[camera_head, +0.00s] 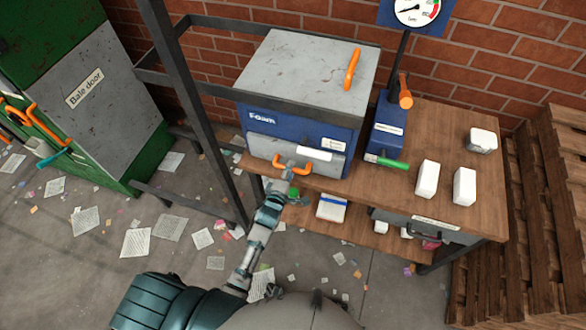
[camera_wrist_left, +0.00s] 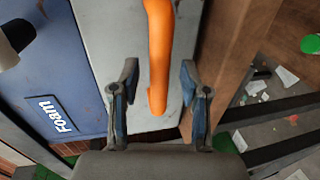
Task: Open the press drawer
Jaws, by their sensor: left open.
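The foam press (camera_head: 300,125) is a blue box with a grey lid on the wooden bench. Its drawer has a grey front (camera_head: 270,148) and an orange handle (camera_head: 318,155), and looks shut. My left gripper (camera_head: 287,178) is at the handle, in front of the drawer. In the left wrist view the orange handle (camera_wrist_left: 158,50) lies between the two open fingers of my left gripper (camera_wrist_left: 159,82), with a gap on each side. The grey drawer front (camera_wrist_left: 110,45) is behind it. My right gripper is not in view.
A second orange handle (camera_head: 352,68) is on the press lid. White blocks (camera_head: 427,180) lie on the bench (camera_head: 350,185). A dark metal post (camera_head: 195,110) stands left of the press.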

